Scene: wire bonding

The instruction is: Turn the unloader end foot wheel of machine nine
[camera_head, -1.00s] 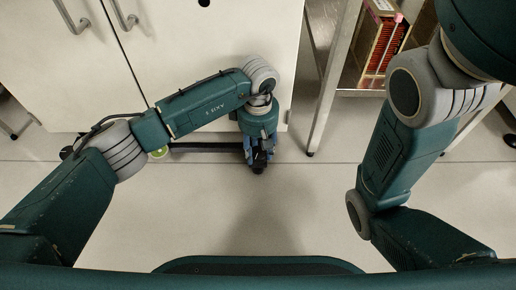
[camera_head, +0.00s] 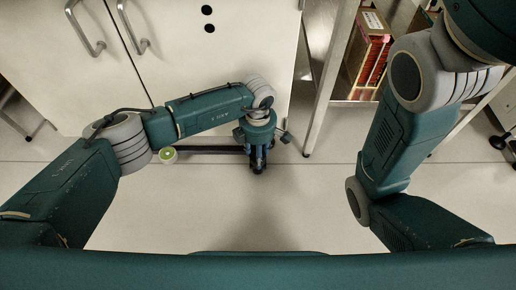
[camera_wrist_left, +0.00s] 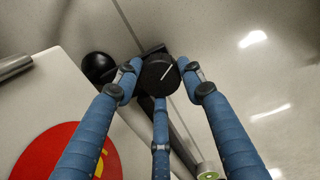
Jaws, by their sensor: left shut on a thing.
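The foot wheel (camera_wrist_left: 158,74) is a black round knob with a white line on its face, at the upper middle of the left wrist view. My left gripper (camera_wrist_left: 160,80) has its blue fingers closed around it. In the head view my left gripper (camera_head: 257,165) points down near the floor, in front of the white cabinet's lower edge, and hides the wheel. My right arm shows at the right of the head view, but its gripper is out of the picture.
A black bar with a green-and-white round end (camera_head: 168,155) runs low along the cabinet (camera_head: 200,60). A black ball (camera_wrist_left: 100,67) and a red disc (camera_wrist_left: 65,155) show in the wrist view. A metal rack with red-slotted magazines (camera_head: 373,60) stands right. Floor in front is clear.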

